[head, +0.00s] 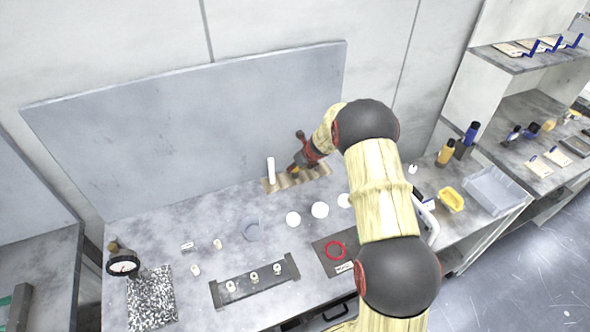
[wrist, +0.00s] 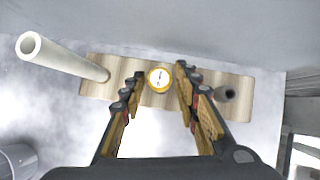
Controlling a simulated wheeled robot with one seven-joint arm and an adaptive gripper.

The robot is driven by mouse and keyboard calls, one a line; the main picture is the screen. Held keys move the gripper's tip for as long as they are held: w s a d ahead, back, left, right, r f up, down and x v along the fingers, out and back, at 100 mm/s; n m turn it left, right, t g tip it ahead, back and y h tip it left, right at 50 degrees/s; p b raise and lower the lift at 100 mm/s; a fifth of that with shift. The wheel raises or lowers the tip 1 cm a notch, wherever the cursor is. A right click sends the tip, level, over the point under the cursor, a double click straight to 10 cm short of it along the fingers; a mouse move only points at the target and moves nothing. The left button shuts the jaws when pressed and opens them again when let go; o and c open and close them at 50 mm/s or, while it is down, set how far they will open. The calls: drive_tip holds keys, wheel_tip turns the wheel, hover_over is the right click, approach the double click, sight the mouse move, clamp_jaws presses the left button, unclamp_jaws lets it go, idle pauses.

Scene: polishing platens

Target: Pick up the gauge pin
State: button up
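A wooden rack (head: 318,172) lies at the back of the bench against the grey panel; it also shows in the wrist view (wrist: 98,64). A round white-topped piece with a yellow rim (wrist: 159,78) sits at the rack's middle, seen from above. A white hollow tube (wrist: 62,58) stands at the rack's left and also shows in the head view (head: 271,170). A dark round piece (wrist: 230,94) is at the rack's right. I cannot tell for sure which is the gauge pin. My gripper (wrist: 160,82) is open above the rack, its fingers either side of the yellow-rimmed piece, apparently empty.
A dial gauge (head: 123,265), a dark holder (head: 254,282) and a mat with a red ring (head: 336,250) are nearer. Bare bench lies left of the rack.

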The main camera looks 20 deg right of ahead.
clamp_jaws()
drive_tip(key=shift+r, duration=0.2)
idle(0.3)
